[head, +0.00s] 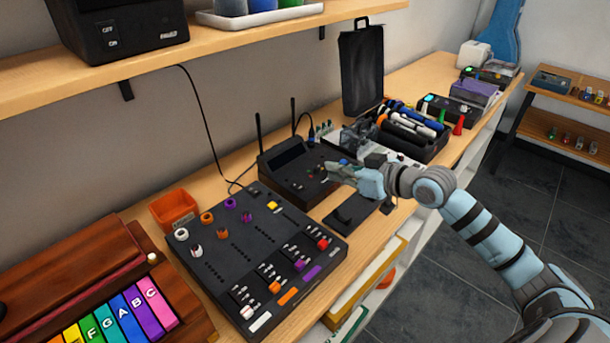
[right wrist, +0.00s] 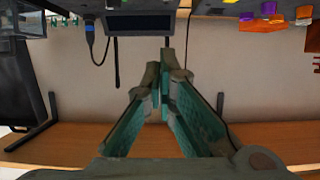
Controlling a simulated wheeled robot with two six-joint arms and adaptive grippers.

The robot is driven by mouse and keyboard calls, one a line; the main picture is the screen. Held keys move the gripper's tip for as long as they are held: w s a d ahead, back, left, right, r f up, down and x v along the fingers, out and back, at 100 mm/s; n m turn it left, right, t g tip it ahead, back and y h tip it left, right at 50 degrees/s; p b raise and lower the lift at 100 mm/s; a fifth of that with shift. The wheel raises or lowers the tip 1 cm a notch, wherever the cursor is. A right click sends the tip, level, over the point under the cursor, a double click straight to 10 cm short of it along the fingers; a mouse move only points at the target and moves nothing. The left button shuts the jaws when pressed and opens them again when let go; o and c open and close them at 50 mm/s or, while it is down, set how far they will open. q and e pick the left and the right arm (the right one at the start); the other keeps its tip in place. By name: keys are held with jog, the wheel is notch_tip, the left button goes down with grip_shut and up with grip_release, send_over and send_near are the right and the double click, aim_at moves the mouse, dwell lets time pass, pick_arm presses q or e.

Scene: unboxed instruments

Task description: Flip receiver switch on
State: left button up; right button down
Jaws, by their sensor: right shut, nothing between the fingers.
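The receiver (head: 275,184) is a black box with two upright antennas, a dark screen and small knobs, on the bench at mid-picture. My right gripper (head: 332,172) is shut and empty, at the right side of the receiver's front; I cannot tell whether it touches it. In the right wrist view, the shut fingers (right wrist: 166,58) point toward the receiver's dark screen (right wrist: 141,23), which shows at the top. The receiver's switch cannot be made out; the gripper may cover part of the front. My left gripper is not in view.
A black mixer panel (head: 255,255) lies in front left of the receiver, with an orange bin (head: 173,208) beside it. A tool tray (head: 410,131) and black case (head: 362,70) stand behind. A wall shelf (head: 215,48) holds a black box (head: 118,28).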

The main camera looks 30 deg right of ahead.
send_over(307, 192)
jog(key=f, duration=0.3)
jog(key=shift+w+a+f+b, duration=0.15)
jog(key=shift+w+f+b, duration=0.15)
jog(key=shift+f, duration=0.05)
notch_tip(307, 192, down, 3)
jog(key=shift+s+r, duration=0.15)
jog(key=shift+s+d+f, duration=0.15)
jog(key=shift+d+f, duration=0.1)
jog(key=shift+f, duration=0.25)
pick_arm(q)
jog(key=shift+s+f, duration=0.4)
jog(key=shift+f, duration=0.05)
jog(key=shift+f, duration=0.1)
